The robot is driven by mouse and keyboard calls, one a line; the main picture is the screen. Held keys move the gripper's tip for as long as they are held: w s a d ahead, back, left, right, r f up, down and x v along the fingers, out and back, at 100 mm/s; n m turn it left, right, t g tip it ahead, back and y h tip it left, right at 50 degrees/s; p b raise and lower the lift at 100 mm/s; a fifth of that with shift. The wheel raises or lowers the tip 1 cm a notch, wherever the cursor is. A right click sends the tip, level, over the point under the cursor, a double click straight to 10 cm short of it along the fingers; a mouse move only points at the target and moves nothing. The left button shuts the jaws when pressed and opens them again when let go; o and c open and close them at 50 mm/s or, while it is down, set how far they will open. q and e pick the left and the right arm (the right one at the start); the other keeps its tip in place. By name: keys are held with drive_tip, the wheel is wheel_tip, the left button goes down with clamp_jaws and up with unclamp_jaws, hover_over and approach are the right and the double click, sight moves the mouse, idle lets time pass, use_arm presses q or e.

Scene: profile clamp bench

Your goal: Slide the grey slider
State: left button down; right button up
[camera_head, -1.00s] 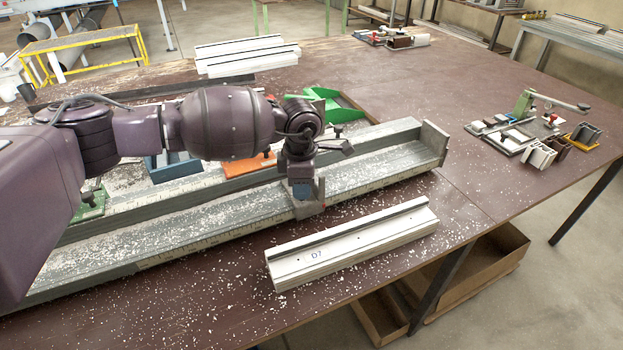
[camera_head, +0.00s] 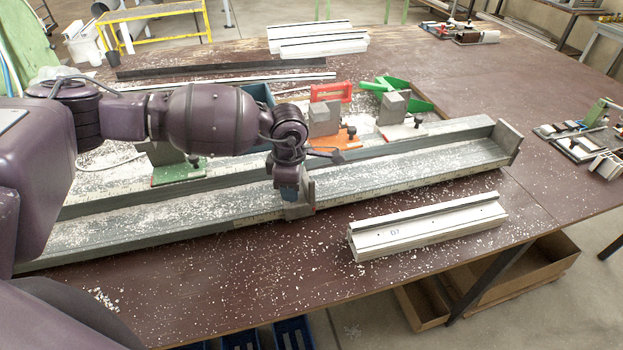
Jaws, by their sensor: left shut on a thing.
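The grey slider (camera_head: 299,211) sits on the long grey rail (camera_head: 400,175), at its front edge and near the middle of the visible length. It has a low block and a small upright plate. My left gripper (camera_head: 288,192) reaches down to it from above and is shut on it; the wrist hides part of the contact. A grey end plate (camera_head: 508,141) stands at the rail's right end, well apart from the slider. My right gripper is not in view.
A white profile marked D7 (camera_head: 427,228) lies in front of the rail. Clamp blocks on a green base (camera_head: 180,171), an orange base (camera_head: 343,138) and a white base stand behind it. Pale chips cover the rail and bench.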

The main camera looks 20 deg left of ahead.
use_arm(q)
drive_tip(key=s+a, duration=0.1)
drive_tip(key=a, duration=0.1)
drive_tip(key=s+a, duration=0.2)
drive_tip(key=shift+s+a+p, duration=0.1)
drive_tip(key=shift+a+p, duration=0.1)
drive_tip(key=shift+p, duration=0.2)
drive_tip(key=shift+s+a, duration=0.55)
drive_tip(key=shift+a, duration=0.2)
drive_tip(key=c, duration=1.2)
unclamp_jaws()
drive_tip(key=o, duration=0.4)
drive_tip(key=shift+c, duration=0.2)
